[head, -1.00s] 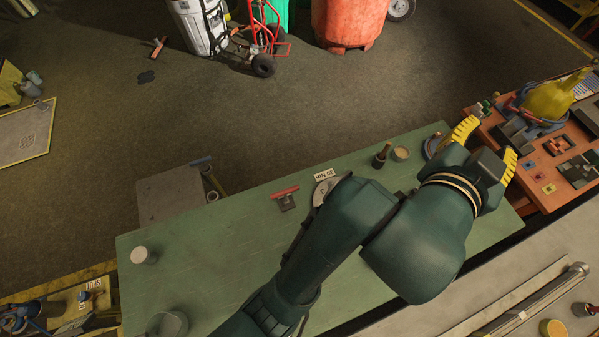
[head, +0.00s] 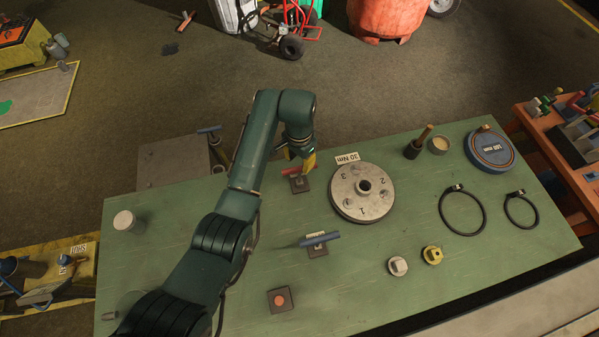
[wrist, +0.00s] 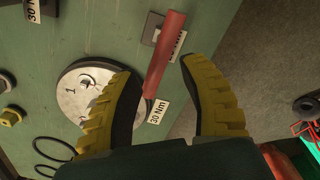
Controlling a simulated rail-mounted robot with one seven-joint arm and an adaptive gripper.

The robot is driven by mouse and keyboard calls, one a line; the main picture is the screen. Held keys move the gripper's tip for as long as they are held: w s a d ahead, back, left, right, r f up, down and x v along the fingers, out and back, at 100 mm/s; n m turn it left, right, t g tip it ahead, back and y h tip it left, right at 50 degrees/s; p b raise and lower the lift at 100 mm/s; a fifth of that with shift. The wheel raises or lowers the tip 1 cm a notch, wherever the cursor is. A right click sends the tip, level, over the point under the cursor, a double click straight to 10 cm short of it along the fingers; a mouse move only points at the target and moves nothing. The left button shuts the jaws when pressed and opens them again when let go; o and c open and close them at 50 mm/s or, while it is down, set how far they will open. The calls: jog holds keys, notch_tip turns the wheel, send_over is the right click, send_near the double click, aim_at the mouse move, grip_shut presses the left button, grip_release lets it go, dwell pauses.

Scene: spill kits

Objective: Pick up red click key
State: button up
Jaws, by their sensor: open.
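The red click key (head: 290,171) has a red bar handle and sits over a small dark square block on the green bench, left of the numbered metal disc. In the wrist view its red bar (wrist: 166,48) runs lengthwise between my fingers, with a gap on either side. My gripper (head: 305,163) has yellow ribbed fingers and is open at the key's right end, partly seen from the head. In the wrist view my gripper (wrist: 156,66) points at the key. I cannot tell the exact height between the fingertips and the key.
The numbered disc (head: 346,202) with a 30 Nm label stands close on the right. Black rings (head: 463,212), a yellow fitting (head: 432,255) and a wooden-handled tool (head: 419,143) are farther right.

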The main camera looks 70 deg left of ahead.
aim_at(299, 169)
notch_tip(299, 169, down, 8)
jog(key=shift+r+b, duration=0.1)
jog(key=shift+b, duration=0.5)
grip_shut()
